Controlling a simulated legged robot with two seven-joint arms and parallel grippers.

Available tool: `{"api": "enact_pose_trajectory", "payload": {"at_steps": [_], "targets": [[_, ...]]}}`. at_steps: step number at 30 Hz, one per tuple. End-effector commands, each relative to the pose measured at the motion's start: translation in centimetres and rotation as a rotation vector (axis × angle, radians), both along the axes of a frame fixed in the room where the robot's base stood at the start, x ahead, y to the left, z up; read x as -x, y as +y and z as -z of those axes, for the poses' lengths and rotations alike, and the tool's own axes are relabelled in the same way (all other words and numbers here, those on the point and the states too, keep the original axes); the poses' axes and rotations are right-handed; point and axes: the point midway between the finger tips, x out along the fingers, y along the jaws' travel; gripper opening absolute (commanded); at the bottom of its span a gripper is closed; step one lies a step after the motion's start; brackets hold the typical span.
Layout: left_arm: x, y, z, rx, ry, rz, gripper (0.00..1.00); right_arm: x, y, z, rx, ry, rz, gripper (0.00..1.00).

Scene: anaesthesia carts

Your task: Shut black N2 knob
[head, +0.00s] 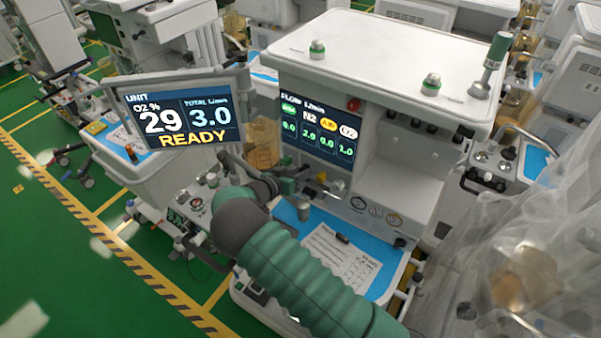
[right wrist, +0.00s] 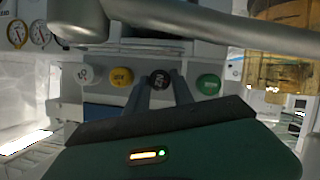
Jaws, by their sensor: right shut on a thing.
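The black N2 knob (right wrist: 160,79) is in the right wrist view, in a row between the yellow AIR knob (right wrist: 121,76) and the green knob (right wrist: 208,84). My right gripper (right wrist: 157,82) has its two dark fingers closed around the black knob, one on each side. In the head view my right gripper (head: 292,182) reaches the front of the cart below the flow screen (head: 319,130), and the knob is hidden there. The flow screen shows N2 at about 2, O2 at 1.0 and the others at 0.0. My left gripper is not in view.
A white O2 knob (right wrist: 84,73) sits farther left in the row. A grey rail (right wrist: 215,25) crosses the top of the wrist view. The monitor (head: 182,118) reads READY, O2 29 and total 3.0. A paper sheet (head: 340,258) lies on the blue worktop. Other carts stand behind.

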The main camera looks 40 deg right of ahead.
Motion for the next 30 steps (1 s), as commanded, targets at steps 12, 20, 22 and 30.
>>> {"api": "enact_pose_trajectory", "payload": {"at_steps": [12, 20, 22, 30], "targets": [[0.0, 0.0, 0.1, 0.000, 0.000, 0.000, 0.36, 0.0, -0.2, 0.1, -0.002, -0.005, 0.000, 0.00], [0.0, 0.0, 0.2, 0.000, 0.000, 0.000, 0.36, 0.0, -0.2, 0.1, -0.010, -0.022, 0.001, 0.00], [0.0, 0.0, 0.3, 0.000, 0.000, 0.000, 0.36, 0.0, -0.2, 0.1, -0.013, -0.032, 0.000, 0.00], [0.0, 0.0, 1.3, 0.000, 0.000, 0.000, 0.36, 0.1, -0.3, 0.2, -0.057, -0.138, 0.001, 0.00]]}}
